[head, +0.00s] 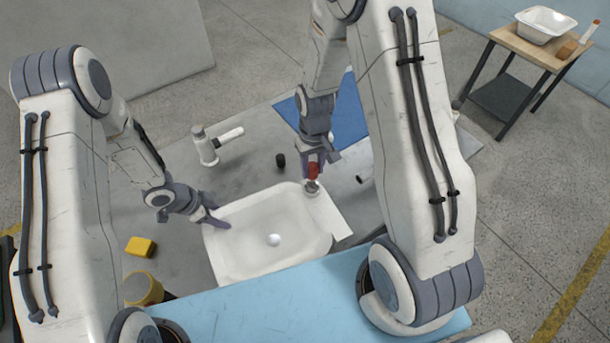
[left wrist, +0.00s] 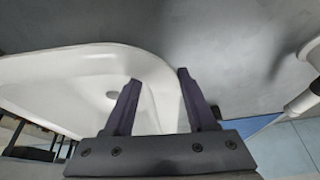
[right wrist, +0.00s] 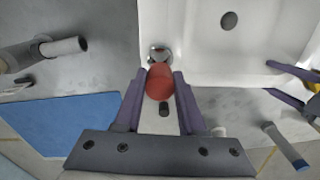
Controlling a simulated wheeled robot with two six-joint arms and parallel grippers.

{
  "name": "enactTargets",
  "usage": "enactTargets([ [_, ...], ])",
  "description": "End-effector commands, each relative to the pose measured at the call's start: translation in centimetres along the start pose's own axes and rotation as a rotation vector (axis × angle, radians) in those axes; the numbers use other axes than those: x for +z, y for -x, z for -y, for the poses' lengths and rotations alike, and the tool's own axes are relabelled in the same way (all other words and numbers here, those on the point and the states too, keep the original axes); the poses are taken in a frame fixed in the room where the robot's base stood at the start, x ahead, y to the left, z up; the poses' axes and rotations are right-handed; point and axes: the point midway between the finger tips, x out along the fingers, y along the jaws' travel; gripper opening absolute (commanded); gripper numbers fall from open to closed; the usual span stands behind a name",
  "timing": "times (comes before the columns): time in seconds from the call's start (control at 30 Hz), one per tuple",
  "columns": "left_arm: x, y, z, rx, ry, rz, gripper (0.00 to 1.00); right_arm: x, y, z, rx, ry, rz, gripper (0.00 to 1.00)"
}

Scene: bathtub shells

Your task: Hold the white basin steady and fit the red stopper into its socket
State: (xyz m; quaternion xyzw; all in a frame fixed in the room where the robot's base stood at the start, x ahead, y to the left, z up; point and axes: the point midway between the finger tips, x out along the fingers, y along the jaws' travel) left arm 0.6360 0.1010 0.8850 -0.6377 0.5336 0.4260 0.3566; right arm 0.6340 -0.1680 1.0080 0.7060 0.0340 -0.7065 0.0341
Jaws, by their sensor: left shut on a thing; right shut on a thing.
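The white basin (head: 225,255) lies on the grey table, with a drain in its middle. My left gripper (head: 217,221) is shut on the basin's left rim; in the left wrist view its fingers (left wrist: 158,95) straddle the basin wall (left wrist: 160,75). My right gripper (head: 312,163) is shut on the red stopper (head: 313,171), held at the metal-ringed socket (head: 312,187) on the basin's flat ledge. In the right wrist view the stopper (right wrist: 160,82) sits between the fingers and partly covers the socket (right wrist: 158,54). I cannot tell whether they touch.
A white faucet (head: 206,146) stands behind the basin, with a small black cylinder (head: 280,160) nearby. A blue mat (head: 347,115) lies behind my right gripper. A yellow sponge (head: 140,246) and a yellow container (head: 143,289) are at left. A side table (head: 515,42) holds another basin.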

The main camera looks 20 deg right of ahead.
Motion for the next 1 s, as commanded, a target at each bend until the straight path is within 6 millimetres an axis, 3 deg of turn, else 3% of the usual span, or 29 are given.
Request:
enactTargets([
  [0.1, 0.0, 0.0, 0.0, 0.001, -0.001, 0.001, 0.12, 0.1, -2.1, 0.0, 0.0, -0.001, 0.004, 0.0],
  [0.5, 0.0, 0.0, 0.0, 0.001, -0.001, 0.001, 0.12, 0.0, -6.8, 0.0, 0.0, -0.003, 0.001, 0.0],
  [1.0, 0.2, -0.1, -0.1, 0.001, 0.001, 0.001, 0.16, 0.4, -8.0, 0.2, -0.001, -0.001, 0.011, 0.0],
])
